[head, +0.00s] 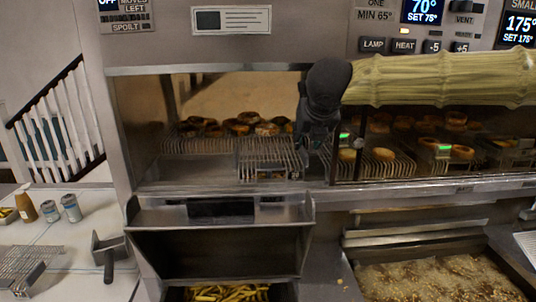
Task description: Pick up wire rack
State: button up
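A wire rack (262,153) stands at the front of the lit holding cabinet, just left of my gripper. Its thin bars slope toward the cabinet's front edge, and a small display or tag shows beneath it. My gripper (316,148) points down at the cabinet opening, beside the right end of this rack. Its fingers are dark and small in the view, so I cannot tell whether they are open or touch the rack. Another wire rack (24,268) lies on the white counter at the lower left. The task line does not say which rack is meant.
More racks with browned round food (384,155) fill the cabinet to the right. A metal chute (218,213) and fries (226,293) are below. A bubbling fryer (440,278) is at lower right. Bottles and cans (71,208) stand on the left counter.

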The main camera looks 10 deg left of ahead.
aim_at(304, 148)
jog(key=shift+p+x, duration=0.6)
jog(key=shift+x, duration=0.35)
jog(key=shift+d+p+x, duration=0.15)
jog(key=shift+p+x, duration=0.25)
jog(key=shift+x, duration=0.55)
jog(key=shift+d+p+x, duration=0.1)
jog(key=shift+p+x, duration=0.25)
jog(key=shift+x, duration=0.65)
grip_shut()
jog(key=shift+r, duration=0.1)
